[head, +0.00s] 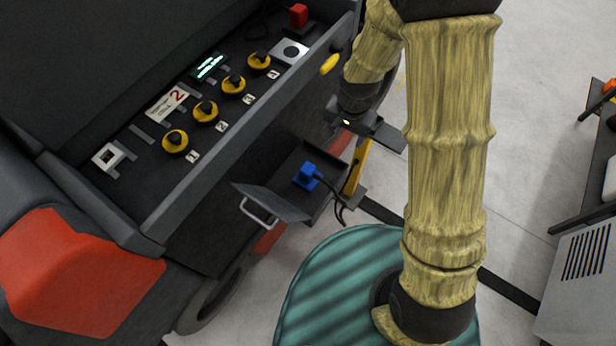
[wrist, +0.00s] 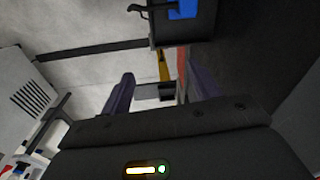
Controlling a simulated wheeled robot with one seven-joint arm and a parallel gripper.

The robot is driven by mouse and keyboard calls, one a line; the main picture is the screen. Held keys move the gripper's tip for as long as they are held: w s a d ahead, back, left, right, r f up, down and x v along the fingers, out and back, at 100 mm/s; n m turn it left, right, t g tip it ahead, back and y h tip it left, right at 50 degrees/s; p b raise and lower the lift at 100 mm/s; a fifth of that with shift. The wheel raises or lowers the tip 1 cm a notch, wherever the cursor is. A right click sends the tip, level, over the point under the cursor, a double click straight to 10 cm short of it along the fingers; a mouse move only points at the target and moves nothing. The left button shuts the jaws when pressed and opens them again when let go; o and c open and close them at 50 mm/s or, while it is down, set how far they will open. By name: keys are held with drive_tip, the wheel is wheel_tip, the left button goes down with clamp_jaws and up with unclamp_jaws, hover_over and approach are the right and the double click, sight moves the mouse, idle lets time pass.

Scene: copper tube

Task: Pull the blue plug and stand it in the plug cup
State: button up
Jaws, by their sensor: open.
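The blue plug (head: 308,175) sits in a dark open box on the side of the machine, with a black cable hanging from it. It also shows at the top edge of the wrist view (wrist: 182,8), partly cut off. My gripper (head: 378,132) is above and to the right of the plug in the head view, apart from it. In the wrist view my gripper (wrist: 162,88) has its two fingers spread with nothing between them.
The box's grey flap (head: 270,203) with a handle hangs open. A yellow post (head: 357,168) stands right of the box. The panel above carries several yellow knobs (head: 205,111) and a red part (head: 298,15). A grey cabinet (head: 580,285) is at right. Open floor lies between.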

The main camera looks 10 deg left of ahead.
drive_tip(key=m+b, duration=0.2)
hover_over(308, 168)
drive_tip(key=shift+g, duration=0.4)
wheel_tip(308, 168, down, 13)
drive_tip(key=shift+a+f, duration=0.1)
drive_tip(key=shift+f, duration=0.05)
